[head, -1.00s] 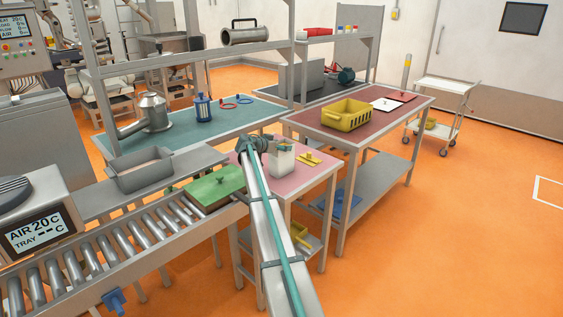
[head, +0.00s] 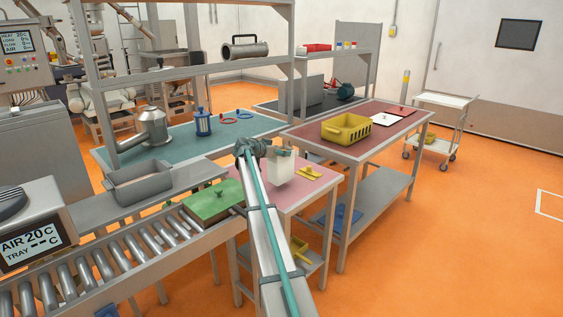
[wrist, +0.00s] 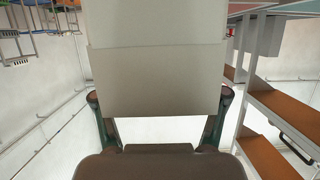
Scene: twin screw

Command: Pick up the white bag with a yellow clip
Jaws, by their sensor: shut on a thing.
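A white bag (head: 283,168) hangs from my gripper (head: 284,152) over the pink table, upright, with its lower edge seemingly just clear of the top. In the wrist view, the pale bag (wrist: 155,75) fills the middle, and the two fingers of my gripper (wrist: 158,103) sit at its left and right sides. My gripper is shut on the bag. No yellow clip can be made out on the bag; the gripper may cover it. A small yellow piece (head: 310,173) lies apart on the pink table, right of the bag.
The pink table (head: 300,190) stands beside the roller conveyor (head: 140,250), which bears a green block (head: 213,200). A yellow crate (head: 346,131) stands on the red-topped table behind. A grey tray (head: 145,185) is at left. Orange floor is free at right.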

